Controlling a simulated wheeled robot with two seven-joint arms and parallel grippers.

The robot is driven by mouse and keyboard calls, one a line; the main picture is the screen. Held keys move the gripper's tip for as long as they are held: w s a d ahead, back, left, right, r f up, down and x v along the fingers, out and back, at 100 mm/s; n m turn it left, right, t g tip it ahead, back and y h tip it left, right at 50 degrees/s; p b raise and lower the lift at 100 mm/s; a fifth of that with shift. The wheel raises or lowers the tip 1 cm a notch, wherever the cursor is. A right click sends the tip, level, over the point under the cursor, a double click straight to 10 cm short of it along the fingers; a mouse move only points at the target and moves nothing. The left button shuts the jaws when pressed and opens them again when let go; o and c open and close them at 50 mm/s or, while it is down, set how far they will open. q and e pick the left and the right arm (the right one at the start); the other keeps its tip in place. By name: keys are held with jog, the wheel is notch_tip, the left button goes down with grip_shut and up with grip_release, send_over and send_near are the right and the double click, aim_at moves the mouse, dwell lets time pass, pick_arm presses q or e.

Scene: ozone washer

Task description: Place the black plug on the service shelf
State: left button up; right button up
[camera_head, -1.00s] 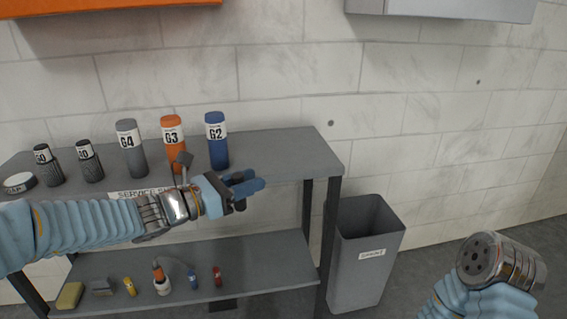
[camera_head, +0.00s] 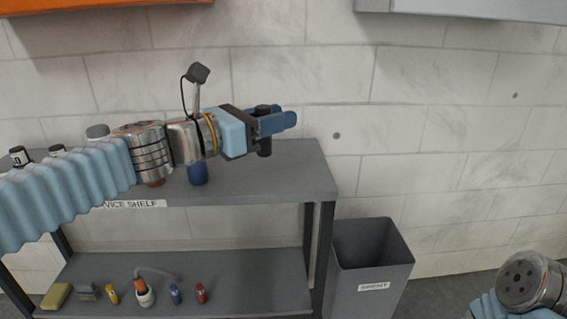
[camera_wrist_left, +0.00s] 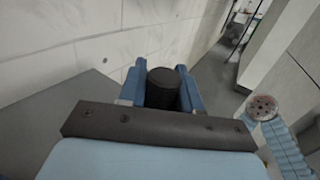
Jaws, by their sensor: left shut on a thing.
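The black plug (camera_head: 264,131) is a short dark cylinder, held upright between the blue fingers of my left gripper (camera_head: 272,122). My left gripper is shut on it, in front of or above the right part of the service shelf (camera_head: 290,178). In the left wrist view the plug (camera_wrist_left: 163,88) sits between the two blue fingers (camera_wrist_left: 160,90). I cannot tell whether the plug's lower end touches the grey shelf top. My right arm shows at the lower right, with no gripper fingers in view.
A blue canister (camera_head: 197,173) stands on the shelf, mostly hidden by my arm, with dark-capped containers (camera_head: 20,155) further left. Small bottles and a sponge (camera_head: 57,296) are on the lower shelf. A grey bin labelled SPENT (camera_head: 372,262) stands right. The shelf top's right end is bare.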

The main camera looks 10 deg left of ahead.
pick_arm(q)
jog(key=w+a+f, duration=0.1)
jog(key=w+f, duration=0.2)
jog(key=w, duration=0.1)
jog(key=w+f+b, duration=0.1)
jog(key=w+f, duration=0.2)
jog(key=w+a+f+b, duration=0.1)
jog(key=w+f, duration=0.2)
jog(key=w, duration=0.1)
jog(key=shift+w+a, duration=0.3)
jog(key=shift+w, duration=0.05)
jog(key=f, duration=0.1)
jog(key=f+b, duration=0.1)
jog(key=shift+w+a+f, duration=0.1)
jog(key=shift+w+f, duration=0.2)
jog(key=shift+f, duration=0.4)
jog(key=shift+f, duration=0.15)
jog(key=o, duration=1)
